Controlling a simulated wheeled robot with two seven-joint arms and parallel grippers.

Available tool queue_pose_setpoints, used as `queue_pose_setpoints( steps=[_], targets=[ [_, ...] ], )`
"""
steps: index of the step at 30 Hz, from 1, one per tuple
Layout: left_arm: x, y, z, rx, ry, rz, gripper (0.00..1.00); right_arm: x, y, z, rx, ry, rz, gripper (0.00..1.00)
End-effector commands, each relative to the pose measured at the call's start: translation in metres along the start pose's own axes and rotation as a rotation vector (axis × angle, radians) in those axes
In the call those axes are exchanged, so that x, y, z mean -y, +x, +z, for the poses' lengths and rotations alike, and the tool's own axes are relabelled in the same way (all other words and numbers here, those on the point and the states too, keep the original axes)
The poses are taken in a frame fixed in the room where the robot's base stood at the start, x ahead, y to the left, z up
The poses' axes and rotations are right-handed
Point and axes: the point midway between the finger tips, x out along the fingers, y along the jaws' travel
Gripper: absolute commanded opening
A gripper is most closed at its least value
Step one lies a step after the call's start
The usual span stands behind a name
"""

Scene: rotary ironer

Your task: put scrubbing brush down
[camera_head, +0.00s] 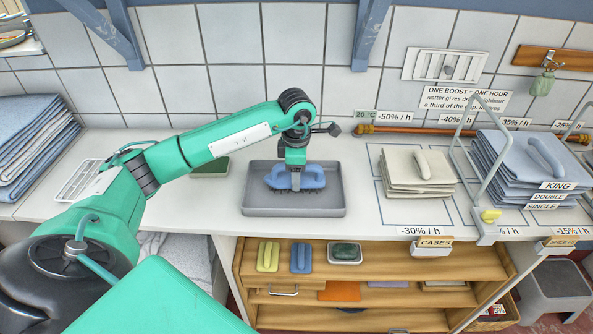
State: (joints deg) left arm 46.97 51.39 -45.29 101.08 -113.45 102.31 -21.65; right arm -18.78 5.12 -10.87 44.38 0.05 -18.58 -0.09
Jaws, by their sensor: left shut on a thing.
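The scrubbing brush is blue (309,178) with bristles underneath. It is in or just above a shallow grey tray (293,211) on the white counter. My left gripper (296,175) comes down from above and is shut on the brush near its middle. I cannot tell whether the bristles touch the tray floor. The gripper hides the centre of the brush. My right gripper is not in view.
A green pad (210,168) lies left of the tray. A pile of cream cloths (417,178) and a stack of blue linen (520,165) lie to the right, beside a metal frame (488,150). A wooden drawer unit (375,262) is below the counter.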

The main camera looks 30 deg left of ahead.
Motion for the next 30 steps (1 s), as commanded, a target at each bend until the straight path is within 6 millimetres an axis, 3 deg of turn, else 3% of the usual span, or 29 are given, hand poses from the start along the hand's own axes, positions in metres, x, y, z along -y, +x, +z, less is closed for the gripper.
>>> queue_pose_setpoints(
  steps=[9, 10, 13, 25, 30],
  targets=[
    [0.0, 0.003, 0.0, 0.0, 0.0, 0.001, 0.34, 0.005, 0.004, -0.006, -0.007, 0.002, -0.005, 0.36],
    [0.0, 0.002, 0.0, 0.0, 0.0, 0.001, 0.56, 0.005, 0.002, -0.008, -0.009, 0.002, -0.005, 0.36],
    [0.0, 0.002, 0.0, 0.0, 0.0, 0.0, 0.74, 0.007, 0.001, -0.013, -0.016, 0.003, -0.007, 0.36],
    [-0.001, -0.004, 0.0, 0.001, 0.0, 0.002, 0.74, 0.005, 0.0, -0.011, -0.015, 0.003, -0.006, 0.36],
    [-0.001, -0.033, 0.001, 0.003, 0.001, 0.004, 0.74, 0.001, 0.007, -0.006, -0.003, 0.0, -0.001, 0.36]
  ],
)
